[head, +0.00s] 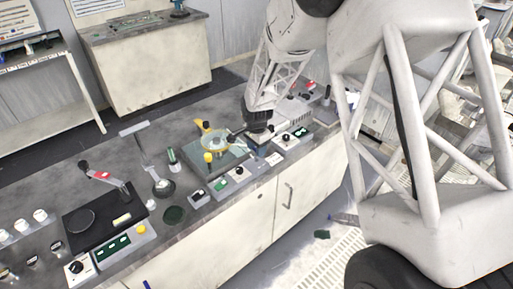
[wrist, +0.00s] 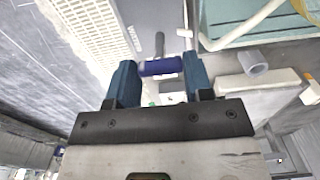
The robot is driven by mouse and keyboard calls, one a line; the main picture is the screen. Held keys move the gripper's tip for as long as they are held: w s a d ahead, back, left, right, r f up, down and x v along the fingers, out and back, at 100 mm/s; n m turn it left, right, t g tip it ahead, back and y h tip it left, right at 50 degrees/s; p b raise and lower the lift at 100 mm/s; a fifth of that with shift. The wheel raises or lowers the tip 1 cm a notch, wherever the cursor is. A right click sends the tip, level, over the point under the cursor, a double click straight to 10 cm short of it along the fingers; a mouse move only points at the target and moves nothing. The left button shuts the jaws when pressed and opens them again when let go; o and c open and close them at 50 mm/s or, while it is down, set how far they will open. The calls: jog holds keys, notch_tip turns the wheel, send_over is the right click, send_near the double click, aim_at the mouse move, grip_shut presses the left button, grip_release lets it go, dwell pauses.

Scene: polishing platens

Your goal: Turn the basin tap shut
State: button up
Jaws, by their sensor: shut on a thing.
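In the wrist view my gripper (wrist: 160,72) has its two blue fingers on either side of a dark blue cylindrical piece (wrist: 160,67), and is shut on it. This piece looks like the tap's handle, with a dark grey stem (wrist: 160,43) beyond it. A pale teal, basin-like tray (wrist: 255,22) lies at the upper right of that view. In the head view my gripper (head: 262,139) is low over the bench, beside the polishing platen (head: 216,140) with its yellow parts. The tap itself is hidden there behind my gripper and arm.
The long grey bench (head: 120,150) carries a black polishing unit (head: 100,215) at the left and control boxes (head: 293,137) along its front edge. A slatted floor grate (head: 335,258) lies below.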

jog(key=o, duration=0.9)
jog(key=shift+r, duration=3.9)
